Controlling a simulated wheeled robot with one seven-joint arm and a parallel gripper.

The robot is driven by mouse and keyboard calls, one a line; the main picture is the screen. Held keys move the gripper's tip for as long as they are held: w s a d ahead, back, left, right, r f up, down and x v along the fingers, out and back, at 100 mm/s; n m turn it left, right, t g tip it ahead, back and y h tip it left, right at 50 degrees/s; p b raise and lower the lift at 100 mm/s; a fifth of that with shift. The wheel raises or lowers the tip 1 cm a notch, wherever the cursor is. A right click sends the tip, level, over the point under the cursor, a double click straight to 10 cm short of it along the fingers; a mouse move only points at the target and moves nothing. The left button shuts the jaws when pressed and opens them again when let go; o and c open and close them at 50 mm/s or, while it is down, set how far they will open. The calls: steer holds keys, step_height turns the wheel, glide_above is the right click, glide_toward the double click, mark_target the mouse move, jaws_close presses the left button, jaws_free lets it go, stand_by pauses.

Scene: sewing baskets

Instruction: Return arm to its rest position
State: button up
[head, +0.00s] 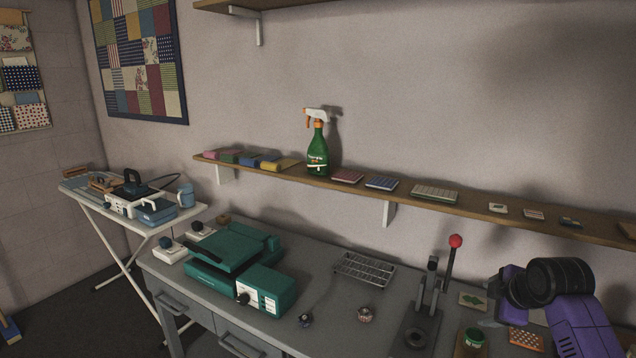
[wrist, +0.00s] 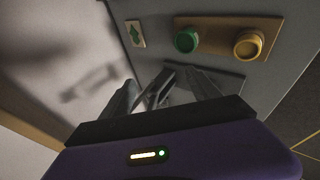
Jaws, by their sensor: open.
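My arm shows as purple and black links at the right of the head view, over the right end of the grey workbench (head: 325,300). My gripper (wrist: 165,95) shows in the wrist view. Its two grey fingers stand apart with nothing held between them. Beyond the fingers is a grey metal press, which also shows in the head view as a lever press (head: 425,315) with a red knob, left of my arm.
A teal machine (head: 240,265), a wire rack (head: 364,269) and small round items stand on the bench. A wooden shelf (head: 480,206) holds a green spray bottle (head: 318,150) and fabric pieces. The wrist view shows a green-lidded jar (wrist: 187,40) and a yellow-lidded jar (wrist: 248,44).

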steer(key=s+a+f+m+t, duration=0.1)
steer(key=a+m+t, duration=0.45)
steer(key=a, duration=0.35)
steer(key=s+a+m+t, duration=0.3)
steer(key=s+a+m, duration=0.35)
steer(key=s, duration=0.25)
steer(key=s+a, duration=0.2)
steer(key=s, duration=1.2)
steer(key=s+a+g, duration=0.1)
steer(key=s+a, duration=0.2)
steer(key=s, duration=1.1)
steer(key=s+a+y, duration=0.1)
steer(key=s+a, duration=0.2)
steer(key=s, duration=1.1)
steer(key=shift+s+a+f+m, duration=0.2)
steer(key=shift+s+f+m, duration=0.05)
steer(key=shift+m, duration=0.15)
